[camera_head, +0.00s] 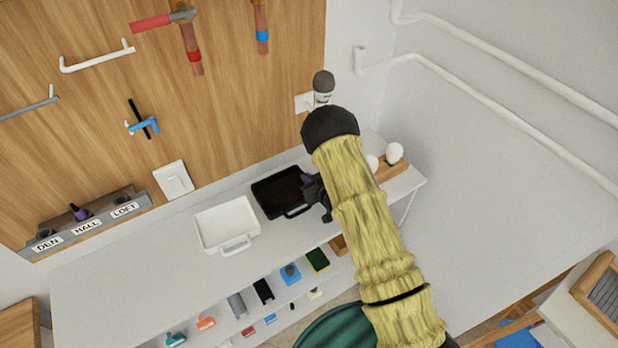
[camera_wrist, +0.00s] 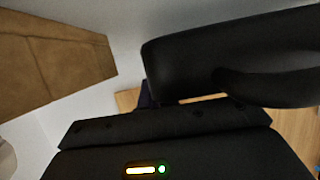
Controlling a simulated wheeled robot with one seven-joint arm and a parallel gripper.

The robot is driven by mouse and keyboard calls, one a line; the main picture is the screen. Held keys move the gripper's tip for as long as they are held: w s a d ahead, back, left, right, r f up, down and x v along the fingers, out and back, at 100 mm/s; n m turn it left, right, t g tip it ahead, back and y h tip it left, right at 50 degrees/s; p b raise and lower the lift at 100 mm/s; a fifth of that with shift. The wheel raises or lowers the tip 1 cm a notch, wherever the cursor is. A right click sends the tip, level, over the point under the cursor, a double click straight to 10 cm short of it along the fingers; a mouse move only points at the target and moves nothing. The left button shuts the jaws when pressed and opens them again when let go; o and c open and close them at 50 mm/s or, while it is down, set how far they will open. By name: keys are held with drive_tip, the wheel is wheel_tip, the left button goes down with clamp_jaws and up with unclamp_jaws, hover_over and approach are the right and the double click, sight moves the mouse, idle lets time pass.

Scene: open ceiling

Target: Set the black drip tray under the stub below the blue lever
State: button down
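The black drip tray (camera_head: 265,200) is at the right part of the white counter, its handle facing the front edge. I cannot tell whether it rests on the counter or is slightly raised. My gripper (camera_head: 312,190) is at its right side, by the wall of the tray. Large dark shapes fill the wrist view, and the fingertips cannot be made out there, so its grip is unclear. A copper stub with a blue band (camera_head: 262,36) shows at the top; any lever above it is out of frame. Another copper stub with a red band (camera_head: 193,55) hangs below a red lever (camera_head: 150,22).
A white tray (camera_head: 211,242) stands left of the black one on the counter (camera_head: 110,275). A wooden block with white bulbs (camera_head: 394,152) is right of my gripper. A labelled grey rack (camera_head: 85,225) is at left. Small items sit on a lower shelf. White pipes run along the right wall.

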drive_tip(key=shift+f+b, duration=0.3)
drive_tip(key=shift+b, duration=0.1)
drive_tip(key=shift+s+f+b, duration=0.25)
drive_tip(key=shift+f+b, duration=0.05)
drive_tip(key=c, duration=1.6)
unclamp_jaws()
drive_tip(key=shift+f, duration=0.15)
drive_tip(key=shift+c, duration=0.2)
drive_tip(key=shift+s, duration=0.1)
drive_tip(key=shift+w+r+p, duration=0.2)
drive_tip(key=shift+r+p, duration=0.4)
drive_tip(key=shift+p, duration=0.15)
drive_tip(key=b+v, duration=0.4)
drive_tip(key=v, duration=0.8)
drive_tip(key=shift+w+r+b, duration=0.1)
drive_tip(key=shift+w+b, duration=0.05)
drive_tip(key=shift+b, duration=0.25)
